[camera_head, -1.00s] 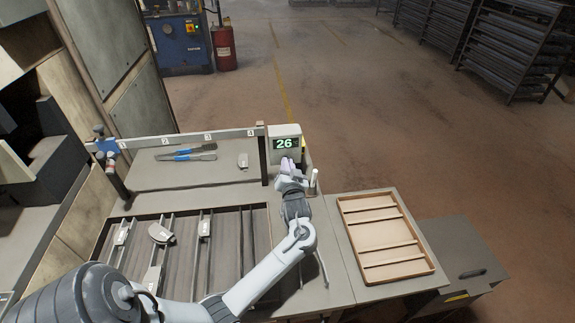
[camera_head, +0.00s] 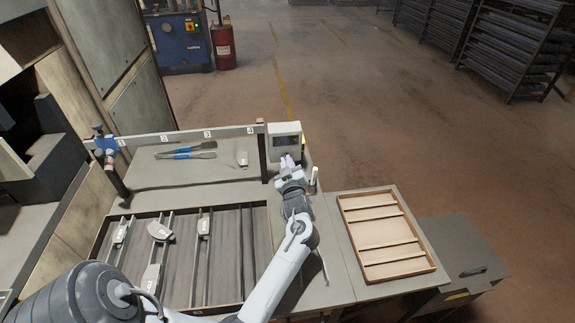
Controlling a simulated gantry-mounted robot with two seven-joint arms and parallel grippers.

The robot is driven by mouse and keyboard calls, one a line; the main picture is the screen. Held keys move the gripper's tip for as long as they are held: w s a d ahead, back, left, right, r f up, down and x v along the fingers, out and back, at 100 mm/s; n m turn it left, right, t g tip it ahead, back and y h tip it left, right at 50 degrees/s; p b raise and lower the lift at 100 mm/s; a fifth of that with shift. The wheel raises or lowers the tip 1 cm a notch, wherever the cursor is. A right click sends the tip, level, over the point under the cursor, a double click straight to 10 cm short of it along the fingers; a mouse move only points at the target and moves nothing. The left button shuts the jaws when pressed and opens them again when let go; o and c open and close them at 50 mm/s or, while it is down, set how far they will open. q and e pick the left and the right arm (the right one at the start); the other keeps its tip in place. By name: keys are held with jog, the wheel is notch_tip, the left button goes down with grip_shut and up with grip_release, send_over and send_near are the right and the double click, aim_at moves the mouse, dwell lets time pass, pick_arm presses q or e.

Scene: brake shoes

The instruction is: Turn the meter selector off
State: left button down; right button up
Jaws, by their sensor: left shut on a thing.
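The meter (camera_head: 284,131) is a pale box with a small screen at the back right of the bench. Its screen is dark and shows no digits. My left gripper (camera_head: 288,162) is at the lower front of the meter, its pale fingers shut on the meter selector. The selector itself is hidden by the fingers and too small to make out. My right gripper is not in view.
A partitioned tray (camera_head: 262,215) holds several brake shoes at left. Blue-handled pliers-like tools (camera_head: 186,152) and a small pale part (camera_head: 242,159) lie behind it. An empty wooden tray (camera_head: 429,264) is at right.

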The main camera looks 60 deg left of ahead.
pick_arm(q)
jog(key=shift+n+b, duration=0.3)
jog(key=shift+n, duration=0.9)
jog(key=c, duration=1.5)
grip_release()
jog(key=shift+r, duration=0.1)
